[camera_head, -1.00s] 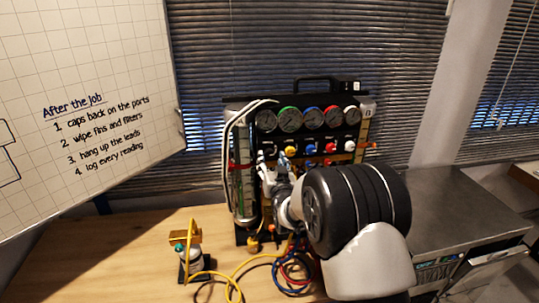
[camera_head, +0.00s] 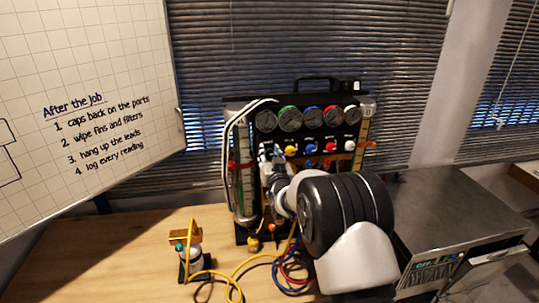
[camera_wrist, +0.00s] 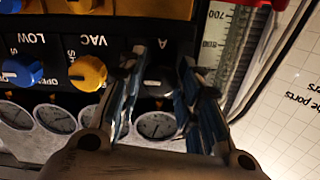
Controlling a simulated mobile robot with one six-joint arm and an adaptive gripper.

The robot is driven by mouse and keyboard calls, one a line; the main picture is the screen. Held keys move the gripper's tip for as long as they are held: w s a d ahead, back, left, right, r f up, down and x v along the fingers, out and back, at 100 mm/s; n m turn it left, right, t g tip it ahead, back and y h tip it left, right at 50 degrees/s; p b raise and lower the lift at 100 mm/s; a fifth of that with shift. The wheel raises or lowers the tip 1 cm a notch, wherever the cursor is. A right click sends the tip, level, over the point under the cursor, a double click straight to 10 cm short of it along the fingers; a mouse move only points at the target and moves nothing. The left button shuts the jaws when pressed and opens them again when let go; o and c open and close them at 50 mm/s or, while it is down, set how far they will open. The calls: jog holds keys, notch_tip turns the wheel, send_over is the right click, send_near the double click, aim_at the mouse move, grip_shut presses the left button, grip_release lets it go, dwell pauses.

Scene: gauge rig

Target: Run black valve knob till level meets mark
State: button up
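The black valve knob (camera_wrist: 160,80) sits on the rig's panel, left of the yellow VAC knob in the head view. In the wrist view it lies between the two fingers of my gripper (camera_wrist: 162,62). The fingers are apart, with slight gaps seeming to show on both sides of the knob; contact is not clear. In the head view my gripper (camera_head: 268,156) hides the knob. The clear level tube (camera_head: 243,185) stands at the rig's left side with a red marker (camera_head: 238,165) across it. Its scale (camera_wrist: 222,40) shows in the wrist view; the liquid level is not clear.
Yellow (camera_head: 291,150), blue (camera_head: 311,149), red and white knobs sit right of my gripper, beneath a row of gauges (camera_head: 290,119). Hoses (camera_head: 245,268) and a small bottle stand (camera_head: 190,262) lie on the bench. White hoses loop by the tube.

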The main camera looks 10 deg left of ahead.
jog(key=c, duration=0.6)
jog(key=shift+b, duration=0.35)
jog(key=n+b, duration=0.2)
jog(key=b, duration=0.1)
jog(key=shift+f+n+b, duration=0.2)
jog(key=shift+n+b, duration=0.1)
jog(key=shift+n, duration=0.1)
jog(key=n+b, duration=0.4)
jog(key=shift+a+n+b, duration=0.1)
jog(key=shift+n+b, duration=0.2)
jog(key=shift+b, duration=0.05)
jog(key=n+b, duration=0.4)
jog(key=n, duration=0.1)
jog(key=shift+r, duration=0.1)
jog(key=shift+n+b, duration=1.05)
jog(key=shift+n, duration=1.75)
jog(key=shift+r, duration=0.1)
